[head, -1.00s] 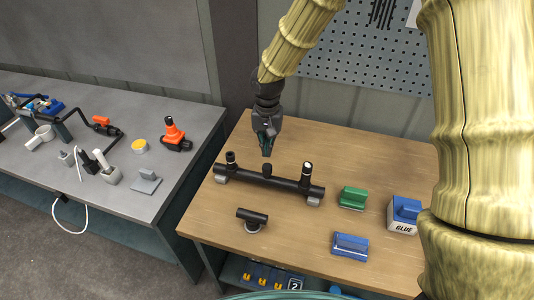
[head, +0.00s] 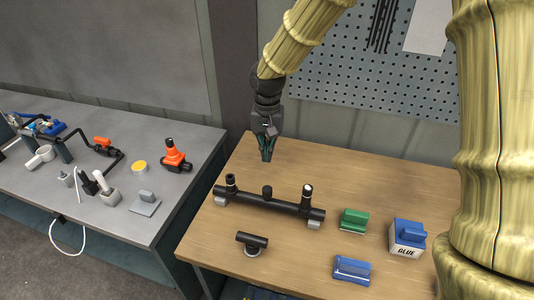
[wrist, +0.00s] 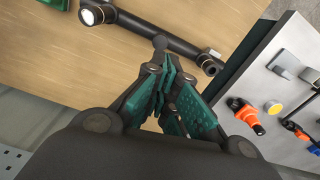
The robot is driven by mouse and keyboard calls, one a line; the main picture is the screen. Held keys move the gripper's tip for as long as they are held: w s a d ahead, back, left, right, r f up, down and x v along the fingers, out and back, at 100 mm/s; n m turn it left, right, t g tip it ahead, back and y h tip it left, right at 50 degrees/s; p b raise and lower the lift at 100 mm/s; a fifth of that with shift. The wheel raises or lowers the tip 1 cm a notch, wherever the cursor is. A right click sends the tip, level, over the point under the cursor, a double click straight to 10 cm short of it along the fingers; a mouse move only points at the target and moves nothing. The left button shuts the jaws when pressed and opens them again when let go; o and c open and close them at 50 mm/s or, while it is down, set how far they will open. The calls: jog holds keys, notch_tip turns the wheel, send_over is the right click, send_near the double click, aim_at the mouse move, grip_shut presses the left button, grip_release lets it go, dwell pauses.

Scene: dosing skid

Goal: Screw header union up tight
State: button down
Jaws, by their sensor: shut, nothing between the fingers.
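A black header pipe (head: 285,206) with upright stubs lies across grey supports on the wooden table. Its middle stub (head: 267,191) has a rounded dark top, the right stub (head: 307,193) shows a pale top, and the left stub (head: 231,181) is dark. I cannot tell which part is the union. My gripper (head: 266,158) is shut and empty, above and behind the header, apart from it. In the wrist view my gripper (wrist: 170,75) points toward the header pipe (wrist: 150,32), with the middle stub (wrist: 160,42) just beyond the fingertips.
A black tee piece (head: 252,243) stands in front of the header. A green block (head: 354,221), a blue block (head: 351,270) and a glue box (head: 406,238) sit at the right. The grey bench (head: 150,225) at left holds pipes and an orange-black fitting (head: 174,158).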

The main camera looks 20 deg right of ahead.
notch_tip(320, 180, down, 2)
jog(key=n, duration=1.8)
send_over(268, 189)
notch_tip(268, 189, down, 6)
jog(key=shift+w+r, duration=0.1)
jog(key=shift+r, duration=0.05)
jog(key=shift+f+b, duration=2.3)
jog(key=shift+f, duration=0.75)
jog(key=shift+f, duration=0.5)
